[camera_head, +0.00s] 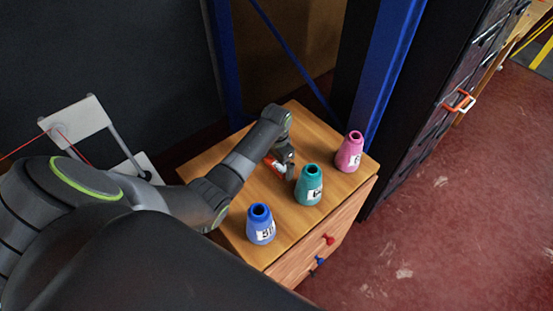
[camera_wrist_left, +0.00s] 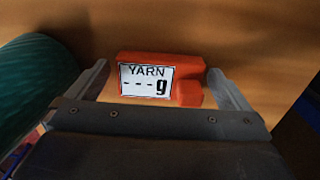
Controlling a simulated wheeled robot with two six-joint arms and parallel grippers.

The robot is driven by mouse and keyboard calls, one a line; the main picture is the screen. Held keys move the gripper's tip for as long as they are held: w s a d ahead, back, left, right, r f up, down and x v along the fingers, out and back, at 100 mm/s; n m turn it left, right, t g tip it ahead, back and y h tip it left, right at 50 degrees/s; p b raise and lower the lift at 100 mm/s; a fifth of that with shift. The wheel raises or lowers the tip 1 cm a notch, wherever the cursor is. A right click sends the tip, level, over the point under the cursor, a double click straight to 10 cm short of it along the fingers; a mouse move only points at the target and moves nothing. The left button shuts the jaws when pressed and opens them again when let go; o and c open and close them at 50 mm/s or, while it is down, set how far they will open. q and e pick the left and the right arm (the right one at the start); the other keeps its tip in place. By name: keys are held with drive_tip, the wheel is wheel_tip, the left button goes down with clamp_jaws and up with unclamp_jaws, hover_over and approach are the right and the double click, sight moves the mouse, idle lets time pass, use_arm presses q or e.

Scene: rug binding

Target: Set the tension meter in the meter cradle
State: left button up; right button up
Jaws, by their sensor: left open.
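The tension meter, an orange block with a white panel reading "YARN ---g", lies on the wooden cabinet top; it shows in the left wrist view (camera_wrist_left: 188,92) and, partly hidden by my gripper, in the head view (camera_head: 274,165). My left gripper (camera_head: 286,172) is over the cabinet top at the meter. In the left wrist view my left gripper (camera_wrist_left: 160,75) is open, with one finger at each side of the meter; I cannot tell whether they touch it. I cannot make out a meter cradle in either view. My right gripper is not in view.
A blue cone (camera_head: 261,226), a teal cone (camera_head: 309,187) and a pink cone (camera_head: 350,152) stand upright on the cabinet top (camera_head: 235,235), the teal one close to my gripper. Blue posts (camera_head: 393,60) rise behind. A white folding frame (camera_head: 80,122) stands at left.

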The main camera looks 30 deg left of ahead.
use_arm(q)
drive_tip(key=w+d+r+g+p, duration=0.1)
drive_tip(key=w+r+p, duration=0.15)
drive_tip(key=r, duration=0.65)
drive_tip(key=w+r+p, duration=0.1)
drive_tip(key=r+p, duration=0.2)
drive_tip(key=r, duration=0.5)
drive_tip(key=b, duration=0.7)
approach(277, 164)
drive_tip(key=f, duration=0.2)
drive_tip(key=f+p, duration=0.1)
drive_tip(key=shift+w+d, duration=0.4)
drive_tip(key=f, duration=0.1)
drive_tip(key=f+p, duration=0.1)
drive_tip(key=f, duration=0.1)
drive_tip(key=s+f, duration=0.1)
drive_tip(key=shift+a+f, duration=0.2)
drive_tip(key=shift+a, duration=0.05)
drive_tip(key=shift+f, duration=0.6)
drive_tip(key=c, duration=1)
wheel_tip(277, 164, up, 7)
drive_tip(key=b, duration=0.3)
drive_tip(key=shift+f+b, duration=0.15)
drive_tip(key=shift+b, duration=0.2)
